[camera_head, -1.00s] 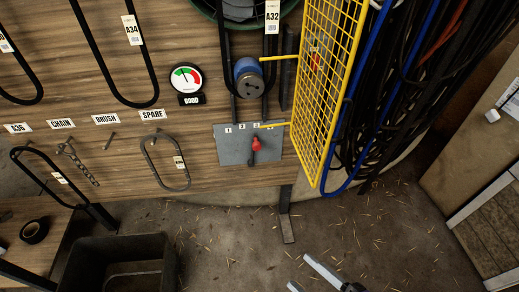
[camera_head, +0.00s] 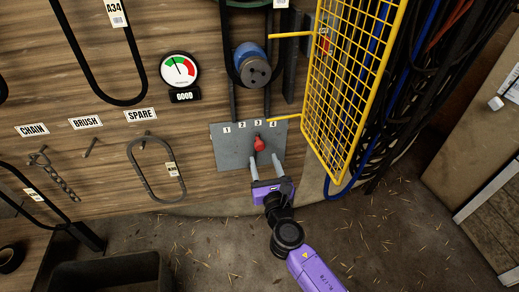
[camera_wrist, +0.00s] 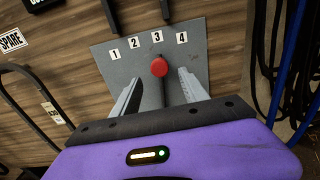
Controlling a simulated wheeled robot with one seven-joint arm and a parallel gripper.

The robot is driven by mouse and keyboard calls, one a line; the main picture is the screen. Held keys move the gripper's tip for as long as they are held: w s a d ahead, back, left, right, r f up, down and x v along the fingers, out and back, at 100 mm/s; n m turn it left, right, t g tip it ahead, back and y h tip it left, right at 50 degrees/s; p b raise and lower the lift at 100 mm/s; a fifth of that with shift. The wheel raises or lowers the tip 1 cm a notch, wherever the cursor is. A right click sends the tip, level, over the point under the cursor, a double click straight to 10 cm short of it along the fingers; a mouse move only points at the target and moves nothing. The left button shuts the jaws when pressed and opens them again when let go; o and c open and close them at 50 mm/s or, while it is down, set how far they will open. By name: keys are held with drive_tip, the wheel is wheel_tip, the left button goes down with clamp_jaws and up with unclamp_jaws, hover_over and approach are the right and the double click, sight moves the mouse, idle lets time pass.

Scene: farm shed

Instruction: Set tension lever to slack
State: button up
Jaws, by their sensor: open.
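The tension lever has a red knob (camera_head: 259,144) on a dark stem and stands in front of a grey plate (camera_head: 226,156) numbered 1 to 4. In the wrist view the knob (camera_wrist: 159,66) sits below the number 3, with its stem (camera_wrist: 163,92) running down from it. My gripper (camera_head: 265,161) is open just below the knob. In the wrist view its two fingers (camera_wrist: 156,88) lie to the left and right of the stem, apart from it. The gauge (camera_head: 180,70) at upper left has its needle near the top and a label reading GOOD.
A yellow mesh guard (camera_head: 349,85) stands out from the wall right of the plate, with a yellow bar (camera_head: 287,118) near its corner. A blue pulley (camera_head: 252,65) and belt are above. A spare belt (camera_head: 157,168) hangs at left. A dark bin (camera_head: 110,272) is on the floor.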

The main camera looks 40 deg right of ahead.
sight(260, 149)
drive_tip(key=x, duration=0.7)
drive_tip(key=shift+w+d, duration=0.1)
drive_tip(key=shift+w, duration=0.05)
drive_tip(key=shift+c, duration=0.4)
clamp_jaws()
idle(0.9)
